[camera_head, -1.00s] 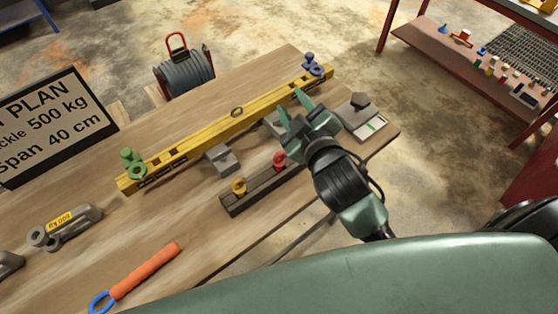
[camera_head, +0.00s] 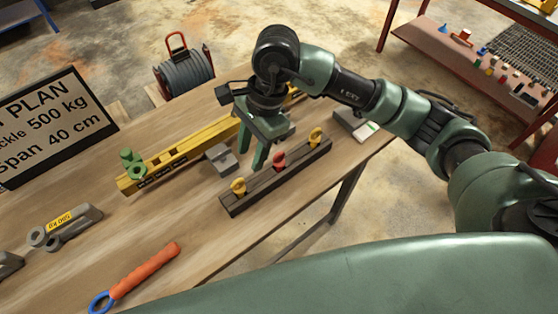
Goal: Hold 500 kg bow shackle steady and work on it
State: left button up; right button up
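The grey bow shackle with a yellow label (camera_head: 65,227) lies on the left part of the wooden bench; the label is upside down and seems to read 500 kg. Nothing grips it. My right gripper (camera_head: 251,152) points down over the middle of the bench, far to the right of the shackle. Its two green fingers are apart and I see nothing between them. It hides part of the yellow beam (camera_head: 190,149). My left gripper is not in view.
A plan board (camera_head: 52,125) stands at the left. A dark rack (camera_head: 285,178) holds yellow and red eye pieces. A grey block (camera_head: 221,158) sits by the beam. An orange-handled tool (camera_head: 145,270) lies in front. A cable reel (camera_head: 184,74) stands behind.

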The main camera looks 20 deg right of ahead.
aim_at(279, 153)
jog(key=d+h, duration=0.1)
jog(key=d, duration=0.1)
jog(key=w+d+h, duration=0.1)
jog(key=d, duration=0.1)
jog(key=w+d+h, duration=0.1)
jog(key=d, duration=0.1)
jog(key=shift+w+d+t, duration=0.15)
jog(key=shift+d+t, duration=0.1)
jog(key=shift+t, duration=0.15)
jog(key=f+p, duration=0.4)
jog(key=f, duration=0.2)
jog(key=shift+d+f, duration=0.15)
jog(key=shift+d, duration=0.05)
jog(key=shift+f, duration=0.5)
grip_shut()
